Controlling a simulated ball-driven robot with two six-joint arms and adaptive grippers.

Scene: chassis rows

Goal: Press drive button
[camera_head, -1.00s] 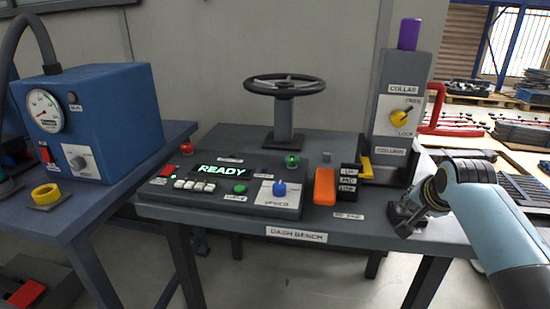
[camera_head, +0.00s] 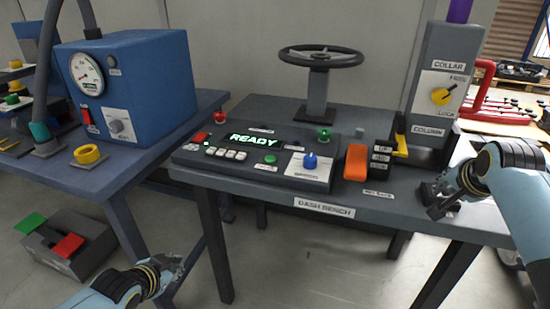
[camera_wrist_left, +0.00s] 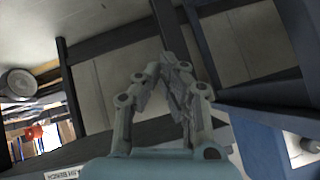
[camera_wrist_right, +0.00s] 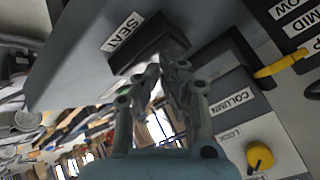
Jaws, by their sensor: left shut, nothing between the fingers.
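The control panel (camera_head: 265,183) lies on the dash bench in the head view. Its display reads READY (camera_head: 253,140). It carries a green button (camera_head: 270,158), a red switch (camera_head: 201,136), several white keys (camera_head: 228,153) and a blue knob (camera_head: 310,161). Its small labels are too small to read, so I cannot tell which button is marked drive. My left gripper (camera_head: 178,268) is shut and empty, low in front of the bench and apart from the panel.
A steering wheel (camera_head: 320,55) stands behind the panel. A blue gauge box (camera_head: 135,85) sits on the left table. Red and green pedals (camera_head: 68,246) are on the floor.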

